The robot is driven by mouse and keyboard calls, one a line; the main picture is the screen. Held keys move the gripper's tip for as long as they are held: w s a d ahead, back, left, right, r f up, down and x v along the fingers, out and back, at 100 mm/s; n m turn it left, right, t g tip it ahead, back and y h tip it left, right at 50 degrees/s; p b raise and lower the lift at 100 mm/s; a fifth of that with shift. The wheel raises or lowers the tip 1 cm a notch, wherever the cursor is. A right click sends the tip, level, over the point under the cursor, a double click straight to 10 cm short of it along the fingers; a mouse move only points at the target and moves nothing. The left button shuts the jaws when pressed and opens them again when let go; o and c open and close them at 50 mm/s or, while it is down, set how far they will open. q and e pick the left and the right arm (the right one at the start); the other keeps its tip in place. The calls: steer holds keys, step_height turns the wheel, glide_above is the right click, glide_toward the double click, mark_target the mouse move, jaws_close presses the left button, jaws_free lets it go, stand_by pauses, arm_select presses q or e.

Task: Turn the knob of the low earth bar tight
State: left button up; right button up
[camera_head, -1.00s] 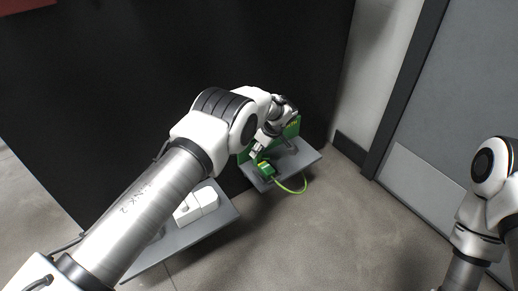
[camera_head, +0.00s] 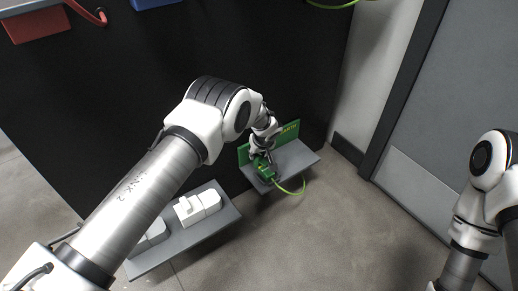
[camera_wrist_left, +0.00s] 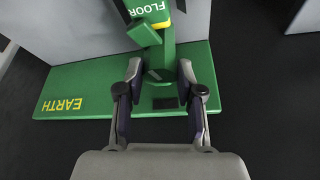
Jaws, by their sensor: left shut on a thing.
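The low earth bar (camera_wrist_left: 75,82) is a green plate with yellow EARTH lettering in the left wrist view. It also shows in the head view (camera_head: 290,133), upright at the back of a small grey shelf. My left gripper (camera_wrist_left: 160,78) has one finger on each side of a green knob-like part (camera_wrist_left: 159,58) in front of the bar and is shut on it. A green block marked FLOOR (camera_wrist_left: 148,10), with a yellow band, sits just beyond the fingertips. In the head view my left gripper (camera_head: 262,150) partly hides the knob. My right gripper is out of view.
A green cable (camera_head: 290,191) loops from the green block over the edge of the small grey shelf (camera_head: 296,160). White boxes (camera_head: 198,207) stand on a lower grey shelf (camera_head: 222,222) to the left. A black panel (camera_head: 100,110) stands behind. The floor on the right is clear.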

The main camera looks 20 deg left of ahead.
arm_select(q)
steer(key=shift+m+h+p, duration=0.4)
steer(key=shift+m+p, duration=0.1)
steer(key=shift+m, duration=0.5)
steer(key=o, duration=1.2)
steer(key=shift+c, duration=0.2)
